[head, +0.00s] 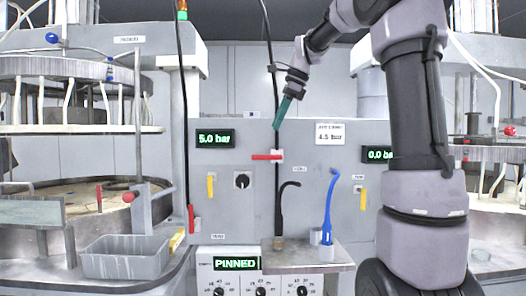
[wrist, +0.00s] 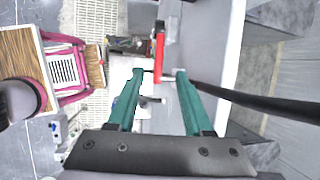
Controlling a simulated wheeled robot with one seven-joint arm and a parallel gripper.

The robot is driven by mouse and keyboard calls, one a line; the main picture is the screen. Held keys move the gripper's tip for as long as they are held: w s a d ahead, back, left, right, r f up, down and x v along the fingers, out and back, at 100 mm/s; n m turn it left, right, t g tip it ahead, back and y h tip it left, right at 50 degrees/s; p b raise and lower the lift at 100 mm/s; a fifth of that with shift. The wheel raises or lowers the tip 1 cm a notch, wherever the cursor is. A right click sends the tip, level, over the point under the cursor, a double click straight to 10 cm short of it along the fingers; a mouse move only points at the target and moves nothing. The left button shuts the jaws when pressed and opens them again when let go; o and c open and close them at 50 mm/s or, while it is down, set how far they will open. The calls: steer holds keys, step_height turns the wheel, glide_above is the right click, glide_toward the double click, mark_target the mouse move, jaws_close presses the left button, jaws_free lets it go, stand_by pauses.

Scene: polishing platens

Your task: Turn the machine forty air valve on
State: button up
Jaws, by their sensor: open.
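A red lever (head: 267,157) lies level across a dark vertical pipe at the middle of the grey panel. Smaller yellow levers hang upright on the panel, one on the left (head: 210,186) and one on the right (head: 360,190). The small labels are too blurred to read, so I cannot tell which valve is machine forty's. My gripper (head: 279,125), with teal fingers, points down just above the red lever. In the wrist view my gripper (wrist: 160,73) is open, with a red bar (wrist: 159,52) in line with the gap between its fingertips; contact is not clear.
Displays read 5.0 bar (head: 215,139) and 0.0 bar (head: 378,154); a sign (head: 330,133) shows 4.5 bar. A blue wand (head: 330,205) and a black hooked hose (head: 284,210) stand at a ledge (head: 300,255). A grey bin (head: 125,262) is at left.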

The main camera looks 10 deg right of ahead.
mark_target(267, 157)
steer(key=x, duration=1)
steer(key=shift+f, duration=0.1)
jaws_close()
stand_by(1.2)
